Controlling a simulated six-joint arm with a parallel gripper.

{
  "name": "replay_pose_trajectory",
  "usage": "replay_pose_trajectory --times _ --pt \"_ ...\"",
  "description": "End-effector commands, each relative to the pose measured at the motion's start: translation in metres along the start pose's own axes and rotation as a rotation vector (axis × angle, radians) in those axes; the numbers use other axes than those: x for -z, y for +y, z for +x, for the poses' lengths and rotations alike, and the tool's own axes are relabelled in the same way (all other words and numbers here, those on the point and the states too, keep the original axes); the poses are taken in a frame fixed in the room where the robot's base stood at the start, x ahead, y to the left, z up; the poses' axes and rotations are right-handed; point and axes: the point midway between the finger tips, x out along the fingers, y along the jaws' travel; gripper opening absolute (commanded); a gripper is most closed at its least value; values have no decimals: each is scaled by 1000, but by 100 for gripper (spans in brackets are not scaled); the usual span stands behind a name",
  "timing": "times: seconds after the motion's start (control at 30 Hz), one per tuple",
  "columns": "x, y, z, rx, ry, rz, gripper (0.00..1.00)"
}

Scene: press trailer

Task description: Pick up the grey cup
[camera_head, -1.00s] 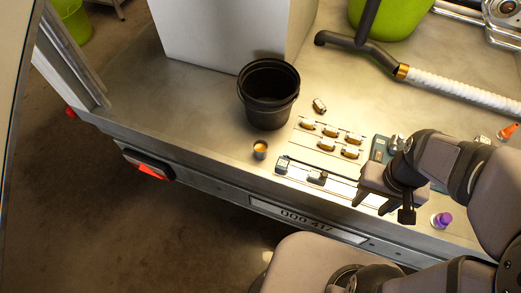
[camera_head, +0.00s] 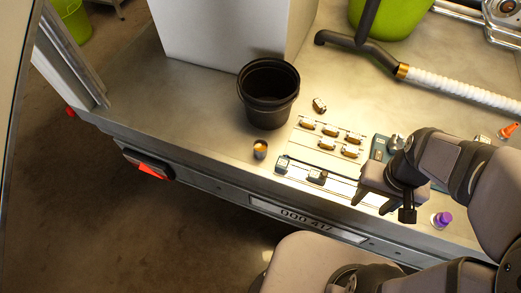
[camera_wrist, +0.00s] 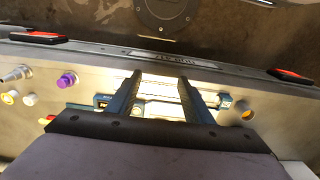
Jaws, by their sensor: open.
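The small grey cup (camera_head: 260,150), with orange showing inside, stands on the metal trailer bed near its front edge, in front of the black bucket. In the wrist view, a small round thing with an orange inside (camera_wrist: 245,114), at the right beyond the fingers, looks like the same cup. My gripper (camera_head: 383,206) is open and empty, well to the right of the cup, over the right end of the panel of small parts. Its two fingers (camera_wrist: 160,92) also show in the wrist view, apart, with panel parts visible between them.
The black bucket (camera_head: 268,110) stands just behind the cup. Several small metal parts (camera_head: 330,132) lie right of it. A purple-capped item (camera_head: 441,219) stands right of my gripper. A white box (camera_head: 225,35) is at the back. Bare bed lies left of the cup.

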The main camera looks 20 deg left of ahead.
Motion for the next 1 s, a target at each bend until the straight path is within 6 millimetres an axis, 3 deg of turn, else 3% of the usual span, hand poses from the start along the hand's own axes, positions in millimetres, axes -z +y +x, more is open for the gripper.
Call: replay_pose_trajectory --times 0.37,0.47,0.67,0.77,0.87,1.0 --pt "1 0 -50 0 8 0 46" --pt "17 -20 -35 33 68 -52 46" --pt "55 -68 -21 110 232 -158 46" --pt "76 -101 -15 160 339 -222 46" --pt "98 -143 -12 220 474 -289 46" --pt "122 -214 -15 317 708 -379 46"
